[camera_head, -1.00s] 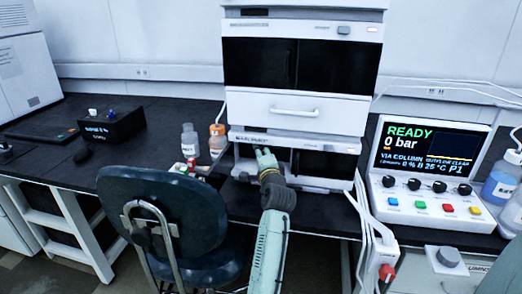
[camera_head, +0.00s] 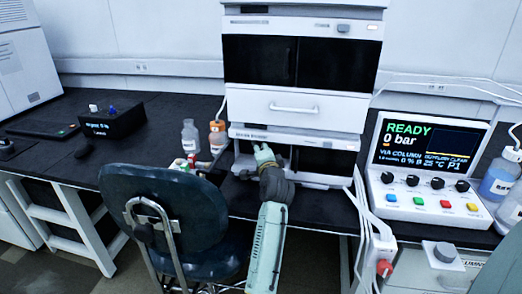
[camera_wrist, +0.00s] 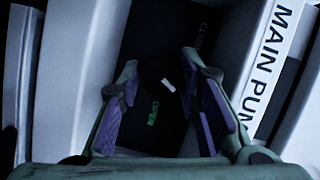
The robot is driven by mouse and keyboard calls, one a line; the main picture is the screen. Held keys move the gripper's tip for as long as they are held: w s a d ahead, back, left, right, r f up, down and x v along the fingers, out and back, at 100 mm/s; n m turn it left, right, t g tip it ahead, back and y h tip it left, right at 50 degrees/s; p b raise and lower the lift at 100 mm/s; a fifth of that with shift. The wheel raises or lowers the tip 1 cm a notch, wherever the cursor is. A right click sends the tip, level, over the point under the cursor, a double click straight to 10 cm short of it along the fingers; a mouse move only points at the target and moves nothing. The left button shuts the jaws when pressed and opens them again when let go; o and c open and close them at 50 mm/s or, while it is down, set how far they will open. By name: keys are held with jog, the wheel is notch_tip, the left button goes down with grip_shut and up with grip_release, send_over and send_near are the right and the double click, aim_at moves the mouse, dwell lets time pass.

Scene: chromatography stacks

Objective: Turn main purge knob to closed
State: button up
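The main purge knob (camera_wrist: 156,74) is a small dark knob with a white pointer mark, in a dark recess of the lower stack module. Green OPEN lettering (camera_wrist: 153,114) is just below it. A dim label starting CLO (camera_wrist: 203,38) is up to its right. The knob's outline is hard to make out against the dark panel. My gripper (camera_wrist: 160,68) is open, with one finger on each side of the knob; I cannot tell whether they touch it. In the head view my gripper (camera_head: 264,153) reaches into the lower module's left opening and hides the knob.
A white panel edge (camera_wrist: 278,45) reading MAIN PU is close to the right finger. A blue chair (camera_head: 180,205) stands left of my arm. Bottles (camera_head: 217,138) stand left of the stack. White cables and a control console (camera_head: 425,175) are at right.

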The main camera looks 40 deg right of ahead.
jog(key=shift+o, duration=0.2)
jog(key=v, duration=1.2)
